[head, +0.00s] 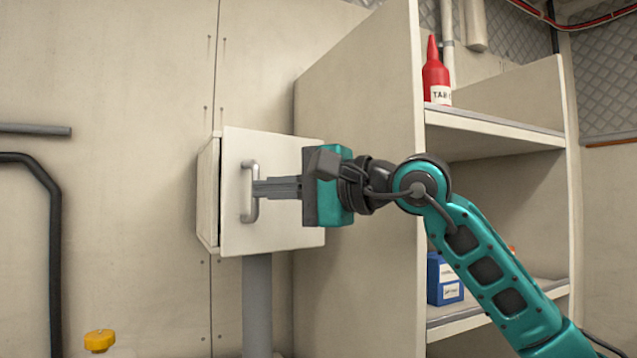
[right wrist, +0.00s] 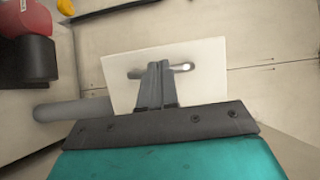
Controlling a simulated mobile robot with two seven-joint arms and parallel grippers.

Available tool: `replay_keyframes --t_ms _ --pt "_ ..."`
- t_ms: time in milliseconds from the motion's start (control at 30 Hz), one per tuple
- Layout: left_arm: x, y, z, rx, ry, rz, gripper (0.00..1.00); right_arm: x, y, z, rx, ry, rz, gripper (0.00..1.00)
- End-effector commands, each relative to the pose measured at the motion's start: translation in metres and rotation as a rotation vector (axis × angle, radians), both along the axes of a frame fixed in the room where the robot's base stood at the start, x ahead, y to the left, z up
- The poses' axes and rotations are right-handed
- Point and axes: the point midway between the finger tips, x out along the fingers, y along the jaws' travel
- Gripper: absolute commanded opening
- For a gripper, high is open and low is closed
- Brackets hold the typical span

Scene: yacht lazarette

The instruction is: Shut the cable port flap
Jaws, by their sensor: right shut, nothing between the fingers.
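The cable port flap (head: 275,225) is a pale panel on the front of a box (head: 207,195) fixed to the wall. A dark gap shows between the flap's left edge and the box, so it looks slightly ajar. A grey upright bar handle (head: 247,192) sits near its left edge. My right gripper (head: 256,188) is shut and empty, its fingertips at the handle; whether they touch is unclear. In the right wrist view the closed fingers (right wrist: 159,66) overlap the handle (right wrist: 184,67) on the flap (right wrist: 205,85). My left gripper is not in view.
A grey post (head: 257,300) stands below the box. A shelf unit (head: 495,127) to the right holds a red bottle (head: 435,77) and a blue container (head: 440,285). A yellow cap (head: 99,341) and dark pipe (head: 55,240) are at left.

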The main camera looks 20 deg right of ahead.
Motion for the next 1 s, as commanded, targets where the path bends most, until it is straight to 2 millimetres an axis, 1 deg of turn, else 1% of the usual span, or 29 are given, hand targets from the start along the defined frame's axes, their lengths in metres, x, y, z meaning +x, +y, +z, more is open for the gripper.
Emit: replay_keyframes --t_ms 33,200,400,633,1000 --pt "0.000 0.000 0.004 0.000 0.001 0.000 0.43 0.005 0.006 0.002 -0.001 0.002 0.002 0.00" --pt "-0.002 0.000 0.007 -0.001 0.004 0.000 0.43 0.019 0.018 0.002 -0.001 0.001 0.002 0.00" --pt "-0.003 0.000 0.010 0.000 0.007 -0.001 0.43 0.030 0.025 0.001 -0.001 0.001 0.000 0.00" --pt "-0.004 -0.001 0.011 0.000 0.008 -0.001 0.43 0.036 0.029 0.001 0.001 -0.001 0.001 0.00" --pt "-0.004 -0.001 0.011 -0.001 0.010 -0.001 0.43 0.037 0.029 0.001 0.002 -0.002 -0.001 0.00"
